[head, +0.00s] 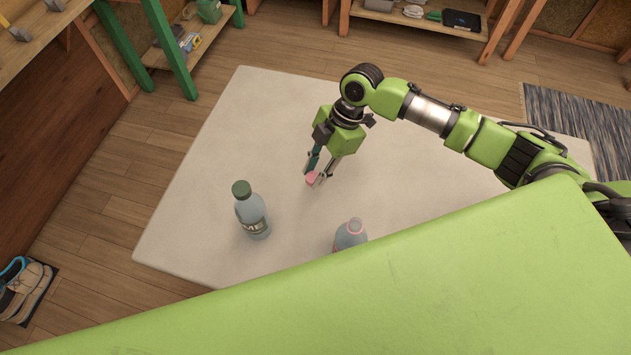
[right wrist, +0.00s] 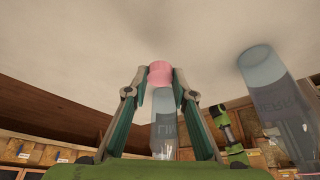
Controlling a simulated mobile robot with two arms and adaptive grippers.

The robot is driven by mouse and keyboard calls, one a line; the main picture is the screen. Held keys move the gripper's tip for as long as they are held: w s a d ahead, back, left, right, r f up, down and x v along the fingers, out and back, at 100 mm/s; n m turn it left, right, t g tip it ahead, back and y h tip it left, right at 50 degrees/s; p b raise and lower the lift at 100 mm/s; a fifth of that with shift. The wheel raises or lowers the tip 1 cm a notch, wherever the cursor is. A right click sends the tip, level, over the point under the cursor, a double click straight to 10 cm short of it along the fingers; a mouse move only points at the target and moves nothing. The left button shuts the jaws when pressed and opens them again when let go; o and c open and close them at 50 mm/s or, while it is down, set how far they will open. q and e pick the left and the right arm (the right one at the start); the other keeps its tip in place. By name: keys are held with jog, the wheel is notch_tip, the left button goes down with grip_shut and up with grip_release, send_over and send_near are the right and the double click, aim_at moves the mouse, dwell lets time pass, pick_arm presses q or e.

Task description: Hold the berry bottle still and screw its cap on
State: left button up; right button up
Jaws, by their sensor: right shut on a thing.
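My right gripper (head: 318,180) is shut on a pink cap (head: 312,179). The cap shows between its fingertips in the right wrist view (right wrist: 160,73). The berry bottle (head: 350,236) stands upright and uncapped on the table, right of and nearer than the cap, with a pink ring at its neck. Its lower part is hidden in the head view. It also shows at the right of the right wrist view (right wrist: 268,90), apart from the gripper. My left gripper cannot be made out in either view.
The pale table (head: 215,150) has free room around the right gripper. A bottle with a green cap (head: 251,212) stands upright at the left. A broad green surface (head: 400,300) covers the head view's foreground. Shelves line the back, and shoes (head: 22,288) lie at the lower left.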

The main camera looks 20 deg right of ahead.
jog(key=shift+r, duration=1.85)
jog(key=shift+r+m, duration=0.4)
jog(key=shift+r, duration=0.1)
notch_tip(320, 180, up, 7)
jog(key=d+m+t, duration=0.2)
jog(key=m+t, duration=0.1)
jog(key=m, duration=0.5)
notch_tip(320, 180, up, 8)
jog(key=m+t+h, duration=0.2)
jog(key=m+h, duration=0.2)
jog(key=m, duration=0.5)
send_over(316, 175)
jog(key=d, duration=0.4)
jog(key=shift+s+d+r+m, duration=0.15)
jog(key=shift+d+r+m, duration=0.1)
jog(key=shift+r+m, duration=0.3)
jog(key=shift+s+d+r+m, duration=0.15)
jog(key=shift+d+r+m, duration=0.15)
jog(key=shift+m, duration=0.35)
